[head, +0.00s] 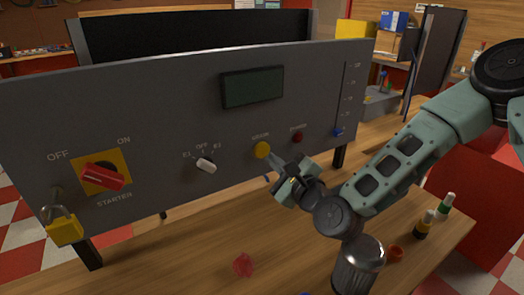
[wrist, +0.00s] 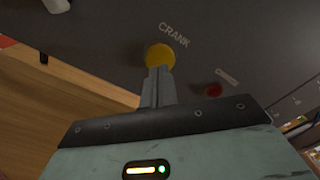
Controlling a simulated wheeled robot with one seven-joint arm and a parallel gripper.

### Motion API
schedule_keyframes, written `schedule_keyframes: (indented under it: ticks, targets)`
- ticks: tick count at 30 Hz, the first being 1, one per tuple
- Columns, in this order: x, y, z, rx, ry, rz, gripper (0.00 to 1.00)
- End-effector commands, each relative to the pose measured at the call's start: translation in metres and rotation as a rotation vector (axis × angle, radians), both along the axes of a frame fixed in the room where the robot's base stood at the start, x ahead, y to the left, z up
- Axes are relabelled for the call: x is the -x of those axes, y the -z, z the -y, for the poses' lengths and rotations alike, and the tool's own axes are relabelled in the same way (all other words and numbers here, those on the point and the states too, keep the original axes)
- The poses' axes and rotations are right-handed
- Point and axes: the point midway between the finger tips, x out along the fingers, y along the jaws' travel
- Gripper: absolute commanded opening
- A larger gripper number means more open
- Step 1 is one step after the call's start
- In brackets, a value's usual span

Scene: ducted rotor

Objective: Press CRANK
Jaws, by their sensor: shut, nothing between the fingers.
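The yellow CRANK button (head: 262,149) sits on the grey control panel (head: 150,110), right of the small selector knob. It also shows in the wrist view (wrist: 160,55) with the label CRANK above it. My gripper (head: 272,157) is shut and empty, with its fingertips at the lower edge of the yellow button. In the wrist view the shut fingers (wrist: 158,72) overlap the button's lower part. I cannot tell whether they touch it or whether it is pushed in.
A red button (head: 298,136) is just right of the yellow one. A selector (head: 206,164), a red STARTER switch (head: 103,176) and a yellow padlock (head: 62,226) are to the left. A dark display (head: 252,87) is above. Small bottles (head: 445,205) stand on the wooden table (head: 200,262).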

Motion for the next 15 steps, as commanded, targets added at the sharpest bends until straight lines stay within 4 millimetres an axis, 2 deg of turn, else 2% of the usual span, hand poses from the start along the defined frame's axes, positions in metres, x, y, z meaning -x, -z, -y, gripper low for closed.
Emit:
schedule_keyframes:
  ticks: [15]
  targets:
    - [0.03, 0.0, 0.02, 0.0, -0.001, -0.001, 0.0]
